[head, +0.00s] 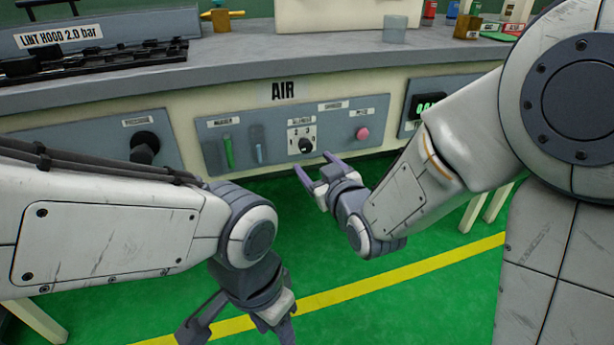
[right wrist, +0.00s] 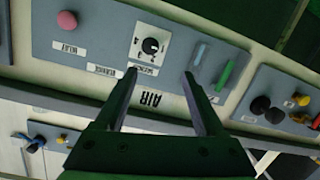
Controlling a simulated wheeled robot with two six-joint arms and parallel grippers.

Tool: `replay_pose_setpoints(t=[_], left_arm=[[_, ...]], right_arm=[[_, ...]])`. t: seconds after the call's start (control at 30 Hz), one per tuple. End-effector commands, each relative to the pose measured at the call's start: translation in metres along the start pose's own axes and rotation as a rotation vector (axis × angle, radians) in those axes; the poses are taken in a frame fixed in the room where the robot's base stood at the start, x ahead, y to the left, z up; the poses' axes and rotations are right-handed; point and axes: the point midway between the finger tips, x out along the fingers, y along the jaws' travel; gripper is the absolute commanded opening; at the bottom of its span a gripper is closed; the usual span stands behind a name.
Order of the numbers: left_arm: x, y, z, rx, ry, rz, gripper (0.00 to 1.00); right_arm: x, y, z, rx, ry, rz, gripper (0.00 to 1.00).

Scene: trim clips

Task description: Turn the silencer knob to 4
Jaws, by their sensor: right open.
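The silencer knob (head: 306,145) is a small black knob on a white numbered dial plate, on the grey panel below the AIR sign. In the right wrist view the knob (right wrist: 151,45) appears with the panel upside down. Its exact setting is too small to read. My right gripper (head: 315,167) is open and empty, in front of and slightly below the knob, apart from it. In the right wrist view its fingertips (right wrist: 159,74) are spread, with the knob beyond them. My left gripper (head: 236,330) hangs low over the floor, fingers spread and empty.
A larger black knob (head: 145,147) sits on the left panel. The bench top (head: 330,62) overhangs above. Green floor below is clear.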

Motion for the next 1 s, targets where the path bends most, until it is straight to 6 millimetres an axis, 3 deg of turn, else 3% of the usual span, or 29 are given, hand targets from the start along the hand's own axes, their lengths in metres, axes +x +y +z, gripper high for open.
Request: replay_pose_setpoints(t=[0.03, 0.27, 0.47, 0.77, 0.8, 1.0], left_arm=[[0.029, -0.002, 0.001, 0.0, 0.0, 0.0, 0.5], [0.054, -0.004, 0.003, 0.0, 0.001, 0.0, 0.5], [0.042, -0.003, 0.002, 0.0, 0.001, 0.0, 0.5], [-0.001, 0.0, 0.0, 0.0, 0.001, 0.0, 0.5], [0.012, -0.001, 0.0, 0.0, 0.002, 0.0, 0.5], [0.021, -0.002, 0.001, 0.0, 0.0, 0.0, 0.5]], right_arm=[[0.007, 0.0, 0.023, -0.008, 0.037, 0.02, 0.71], [0.013, 0.01, 0.033, -0.031, 0.15, 0.074, 0.71], [0.018, 0.013, 0.026, -0.035, 0.165, 0.081, 0.71], [0.039, 0.015, 0.021, -0.035, 0.161, 0.079, 0.71], [0.051, 0.014, 0.025, -0.034, 0.169, 0.081, 0.71], [0.09, 0.017, 0.019, -0.034, 0.168, 0.081, 0.71]])
